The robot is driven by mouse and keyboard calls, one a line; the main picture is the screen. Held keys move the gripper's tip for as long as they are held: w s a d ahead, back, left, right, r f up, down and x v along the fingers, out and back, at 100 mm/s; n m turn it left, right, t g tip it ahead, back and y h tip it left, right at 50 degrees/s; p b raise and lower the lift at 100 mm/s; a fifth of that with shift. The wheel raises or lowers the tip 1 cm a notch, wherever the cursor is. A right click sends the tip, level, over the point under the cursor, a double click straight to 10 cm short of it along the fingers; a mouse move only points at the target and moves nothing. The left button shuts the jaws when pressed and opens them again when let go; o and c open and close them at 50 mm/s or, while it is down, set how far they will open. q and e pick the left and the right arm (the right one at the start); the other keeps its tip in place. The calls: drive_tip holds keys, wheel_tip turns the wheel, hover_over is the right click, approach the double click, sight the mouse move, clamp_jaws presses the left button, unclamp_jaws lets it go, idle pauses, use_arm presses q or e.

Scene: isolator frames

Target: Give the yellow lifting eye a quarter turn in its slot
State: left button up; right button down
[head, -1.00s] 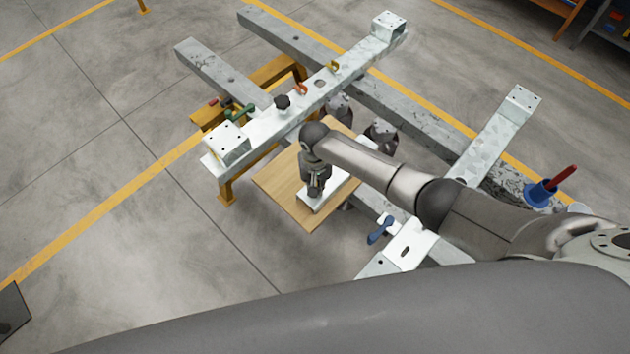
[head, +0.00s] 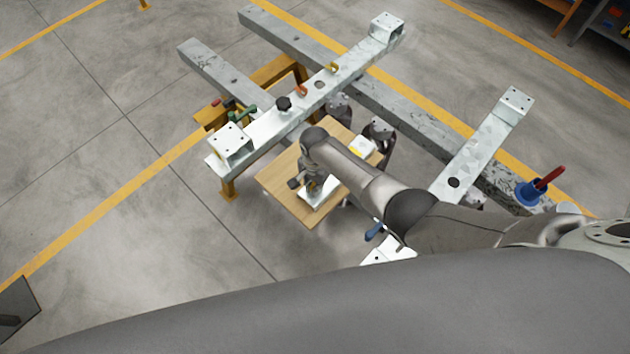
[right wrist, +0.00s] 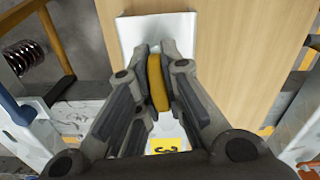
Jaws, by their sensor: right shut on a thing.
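My right gripper (head: 311,190) points down over a white plate (head: 322,197) on a wooden board (head: 275,182). In the right wrist view, my right gripper (right wrist: 157,88) is shut on the yellow lifting eye (right wrist: 158,82), with one finger pad on each side of it. The eye stands edge-on between the pads, over the white plate (right wrist: 150,30). Its slot is hidden by the fingers. In the head view the held eye cannot be made out behind the gripper. My left gripper is not in view.
A yellow label (right wrist: 172,146) with a dark figure lies near the plate's end. A blue base with a red handle (head: 535,188) stands at right. Open floor lies at left.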

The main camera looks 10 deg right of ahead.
drive_tip(key=shift+m, duration=0.8)
drive_tip(key=c, duration=1.5)
unclamp_jaws()
drive_tip(key=shift+r, duration=0.1)
wheel_tip(320, 180, up, 12)
drive_tip(key=shift+f, duration=0.1)
